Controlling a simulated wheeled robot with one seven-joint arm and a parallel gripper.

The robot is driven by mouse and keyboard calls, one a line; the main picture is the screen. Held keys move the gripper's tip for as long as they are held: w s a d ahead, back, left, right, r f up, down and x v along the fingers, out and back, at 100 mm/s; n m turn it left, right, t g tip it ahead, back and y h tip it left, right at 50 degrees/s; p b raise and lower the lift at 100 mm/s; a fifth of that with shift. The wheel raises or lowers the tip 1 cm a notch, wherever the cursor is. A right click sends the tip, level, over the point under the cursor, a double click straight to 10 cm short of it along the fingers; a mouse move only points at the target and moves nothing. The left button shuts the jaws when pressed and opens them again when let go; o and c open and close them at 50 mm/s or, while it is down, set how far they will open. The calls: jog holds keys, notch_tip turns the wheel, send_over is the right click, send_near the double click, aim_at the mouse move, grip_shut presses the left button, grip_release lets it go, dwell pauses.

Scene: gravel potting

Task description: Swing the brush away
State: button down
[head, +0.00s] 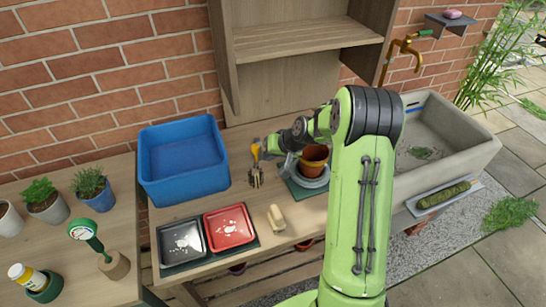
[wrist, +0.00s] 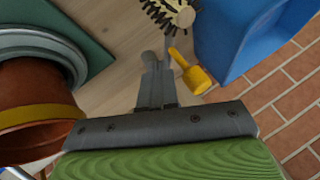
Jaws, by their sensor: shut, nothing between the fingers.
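The brush (head: 257,178) is on the wooden bench between the blue tub and the potted stack, with dark bristles and a yellow part above them. In the wrist view its dark bristles (wrist: 160,14) show at the top, with a pale round end beside them and a yellow handle (wrist: 197,78) below. My gripper (head: 268,147) is just right of the brush in the head view. In the wrist view my gripper (wrist: 151,62) has its fingers together and empty, with the yellow handle close to their right; I cannot tell whether they touch.
A terracotta pot (head: 313,157) sits in grey dishes on a green mat, close to my gripper. A blue tub (head: 182,160) stands at the left. Black (head: 181,242) and red (head: 229,228) trays and a pale block (head: 276,217) are nearer the front.

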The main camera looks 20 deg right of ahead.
jog(key=shift+w+a+b, duration=0.15)
jog(key=shift+a+b, duration=0.3)
jog(key=shift+a, duration=0.8)
